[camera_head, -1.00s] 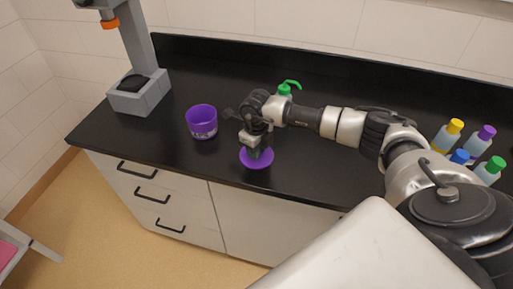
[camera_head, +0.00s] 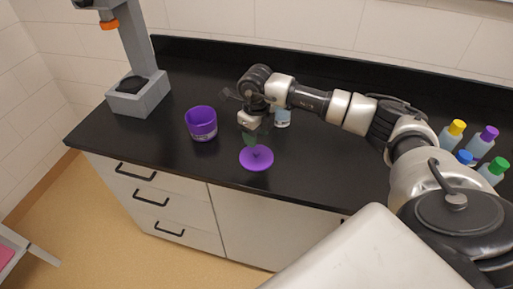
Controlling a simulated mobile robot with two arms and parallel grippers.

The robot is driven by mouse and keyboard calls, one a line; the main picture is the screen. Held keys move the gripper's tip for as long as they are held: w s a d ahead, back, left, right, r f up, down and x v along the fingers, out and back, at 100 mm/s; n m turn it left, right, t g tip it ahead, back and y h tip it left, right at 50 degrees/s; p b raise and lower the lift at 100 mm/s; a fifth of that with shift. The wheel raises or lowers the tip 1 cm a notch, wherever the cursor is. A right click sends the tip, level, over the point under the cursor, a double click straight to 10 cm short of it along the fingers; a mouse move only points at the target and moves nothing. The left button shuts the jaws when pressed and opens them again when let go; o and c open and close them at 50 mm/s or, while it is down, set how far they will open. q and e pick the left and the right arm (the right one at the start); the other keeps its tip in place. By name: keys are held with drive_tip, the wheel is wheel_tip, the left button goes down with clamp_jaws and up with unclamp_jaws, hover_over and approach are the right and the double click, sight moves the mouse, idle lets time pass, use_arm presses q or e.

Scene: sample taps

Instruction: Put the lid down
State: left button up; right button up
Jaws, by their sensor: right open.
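The purple lid (camera_head: 257,158) lies flat on the black counter near its front edge, with its small knob facing up. A purple open-topped jar (camera_head: 202,123) with a pale label stands to the left of the lid, uncovered. My right gripper (camera_head: 250,141) is open and empty just above and behind the lid, apart from it. Its fingertips are dark and hard to make out against the counter. My left gripper is not in view.
A bottle (camera_head: 283,118) stands behind my right gripper, partly hidden by my arm. Several bottles with coloured caps (camera_head: 456,128) stand at the right. A grey stand (camera_head: 140,92) is at the back left. Counter between jar and stand is clear.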

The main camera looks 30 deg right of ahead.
sight(256, 151)
wheel_tip(256, 151, up, 5)
drive_tip(key=shift+r+b, duration=0.1)
drive_tip(key=shift+b, duration=0.2)
idle(0.4)
